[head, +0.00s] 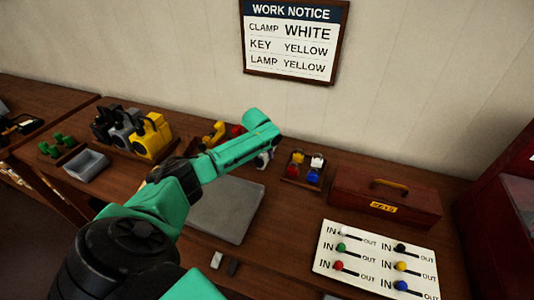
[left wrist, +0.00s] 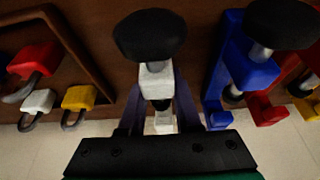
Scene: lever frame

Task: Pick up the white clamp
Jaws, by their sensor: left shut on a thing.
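The white clamp (left wrist: 156,82), with a black round knob, is between the two fingers of my left gripper (left wrist: 158,108) in the left wrist view. The gripper is shut on its white body. In the head view, my left gripper (head: 264,150) is at the back of the table, and a small part of the white clamp (head: 262,160) shows below it; the arm hides the rest. I cannot tell whether the clamp touches the table. A blue clamp (left wrist: 247,72) and a red clamp (left wrist: 265,108) stand beside it. My right gripper is not in view.
A tray of padlocks (head: 304,170) stands close to the right of the gripper. Further right are a red key box (head: 385,200) and a white switch panel (head: 375,258). A grey plate (head: 228,212) lies in front. Lamps (head: 150,135) stand at left. The wall notice (head: 292,40) reads clamp white.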

